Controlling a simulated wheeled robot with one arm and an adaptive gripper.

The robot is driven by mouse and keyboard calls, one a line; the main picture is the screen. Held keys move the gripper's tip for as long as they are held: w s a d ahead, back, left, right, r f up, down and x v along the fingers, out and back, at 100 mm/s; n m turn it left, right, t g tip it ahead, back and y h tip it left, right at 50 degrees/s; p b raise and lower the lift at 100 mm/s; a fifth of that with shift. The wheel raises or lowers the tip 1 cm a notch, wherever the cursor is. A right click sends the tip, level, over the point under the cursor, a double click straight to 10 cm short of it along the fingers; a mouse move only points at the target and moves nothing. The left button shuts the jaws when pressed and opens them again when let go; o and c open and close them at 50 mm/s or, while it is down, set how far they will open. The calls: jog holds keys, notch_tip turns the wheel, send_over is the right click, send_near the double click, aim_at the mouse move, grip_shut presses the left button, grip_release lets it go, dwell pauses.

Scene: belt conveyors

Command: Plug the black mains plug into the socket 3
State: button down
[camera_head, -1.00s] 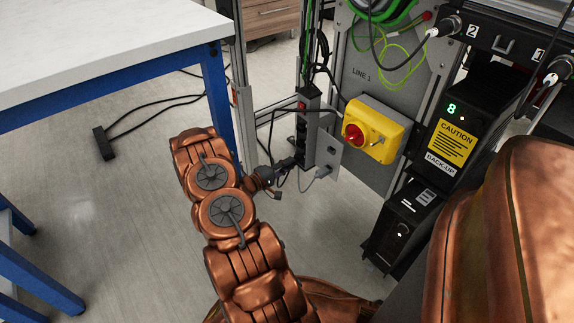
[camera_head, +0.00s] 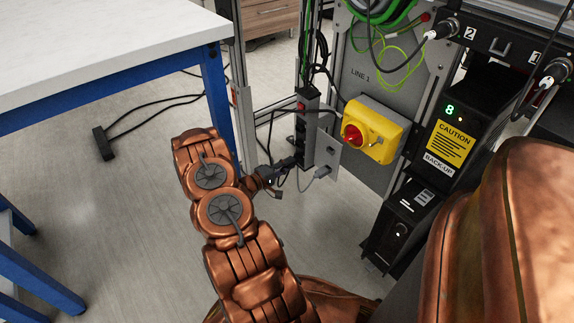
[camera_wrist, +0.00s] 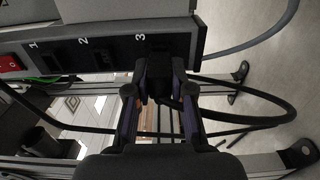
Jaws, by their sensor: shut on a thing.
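The power strip (camera_head: 311,125) stands upright on the frame post in the head view. In the wrist view its long body (camera_wrist: 100,31) carries sockets numbered 1, 2 and 3. My gripper (camera_head: 277,172) is at the lower end of the strip, and its two fingers also show in the wrist view (camera_wrist: 160,92). They are shut on the black mains plug (camera_wrist: 160,82), which also shows in the head view (camera_head: 287,163). The plug's front is at socket 3 (camera_wrist: 165,44) and seems to meet the strip's face. My fingers and the plug hide the contact, so I cannot tell how deep it sits.
A red switch (camera_wrist: 11,63) is at the strip's other end. Black cable loops (camera_wrist: 270,118) beside my fingers. A yellow switch box (camera_head: 378,130) with a red knob is right of the strip. A blue-legged table (camera_head: 100,45) stands left. A black extension block (camera_head: 103,143) lies on the floor.

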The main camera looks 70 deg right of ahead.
jog(key=shift+s+d, duration=0.2)
jog(key=shift+d, duration=0.1)
dwell(0.4)
jog(key=c, duration=0.9)
grip_release()
jog(key=shift+c, duration=0.2)
jog(key=v, duration=1.2)
